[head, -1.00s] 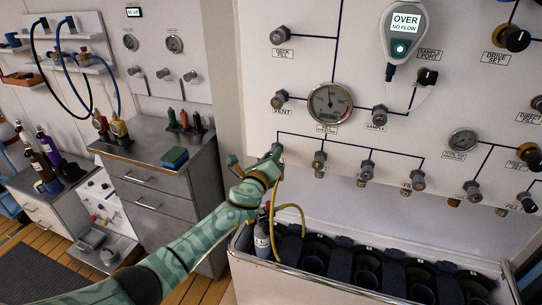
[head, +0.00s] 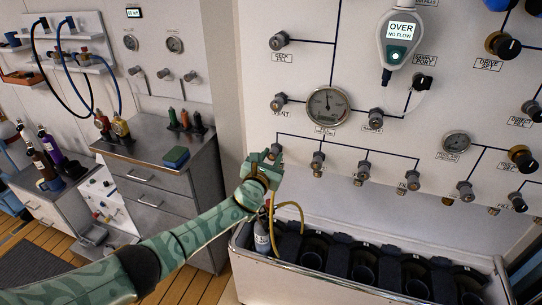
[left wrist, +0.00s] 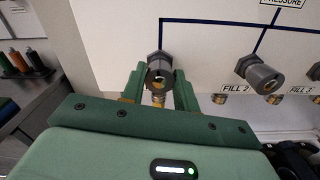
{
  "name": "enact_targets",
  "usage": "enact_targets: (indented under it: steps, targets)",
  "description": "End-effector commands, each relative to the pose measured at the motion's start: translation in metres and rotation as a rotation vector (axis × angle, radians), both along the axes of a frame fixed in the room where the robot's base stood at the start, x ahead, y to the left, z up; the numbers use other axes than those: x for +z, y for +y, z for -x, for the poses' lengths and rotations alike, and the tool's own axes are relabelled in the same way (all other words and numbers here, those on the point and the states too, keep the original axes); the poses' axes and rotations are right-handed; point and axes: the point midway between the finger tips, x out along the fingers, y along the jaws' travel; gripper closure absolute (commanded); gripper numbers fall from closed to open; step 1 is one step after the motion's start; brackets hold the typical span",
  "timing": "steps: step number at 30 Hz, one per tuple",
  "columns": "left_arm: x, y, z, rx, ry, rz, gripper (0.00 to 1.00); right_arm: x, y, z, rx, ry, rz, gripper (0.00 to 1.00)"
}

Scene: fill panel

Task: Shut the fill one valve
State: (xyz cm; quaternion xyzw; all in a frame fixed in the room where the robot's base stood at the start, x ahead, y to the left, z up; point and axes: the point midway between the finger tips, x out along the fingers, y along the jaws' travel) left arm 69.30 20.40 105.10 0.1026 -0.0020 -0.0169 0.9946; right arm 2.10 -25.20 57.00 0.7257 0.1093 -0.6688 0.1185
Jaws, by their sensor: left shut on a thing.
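The fill one valve (left wrist: 159,70) is a grey knob with a hex base at the left end of the bottom row on the white panel. My left gripper (left wrist: 158,88) is shut on it, one green finger on each side of the knob. In the head view my left gripper (head: 265,157) covers most of this valve, and its label is hidden. Brass (left wrist: 158,98) shows between the fingers below the knob. My right gripper is not in view.
The fill two valve (left wrist: 260,72) sits to the right in the same row. A yellow hose (head: 299,212) loops by a grey bottle (head: 262,240) in the rack (head: 330,282) below. A gauge (head: 328,106) and a display reading OVER, NO FLOW (head: 402,30) are above.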

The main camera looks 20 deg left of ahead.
Motion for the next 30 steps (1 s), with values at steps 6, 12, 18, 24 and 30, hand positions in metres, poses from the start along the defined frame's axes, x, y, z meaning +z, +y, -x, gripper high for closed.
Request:
enact_targets:
  steps: [6, 12, 18, 24, 30]
  targets:
    - [-0.0037, -0.0002, 0.0014, -0.001, 0.004, -0.103, 0.93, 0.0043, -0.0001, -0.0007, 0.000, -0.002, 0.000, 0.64]
    - [-0.0045, -0.0004, 0.0015, -0.002, 0.003, -0.149, 0.93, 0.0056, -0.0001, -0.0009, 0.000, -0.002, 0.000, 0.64]
    - [-0.0048, -0.0003, 0.0015, -0.001, 0.002, -0.162, 0.92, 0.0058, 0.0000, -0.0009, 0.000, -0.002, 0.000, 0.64]
    - [-0.0048, -0.0004, 0.0014, -0.001, 0.002, -0.162, 0.93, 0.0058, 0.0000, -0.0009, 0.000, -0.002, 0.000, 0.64]
    - [-0.0037, -0.0003, 0.0011, -0.002, 0.001, -0.161, 0.48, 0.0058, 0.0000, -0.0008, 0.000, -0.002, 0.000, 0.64]
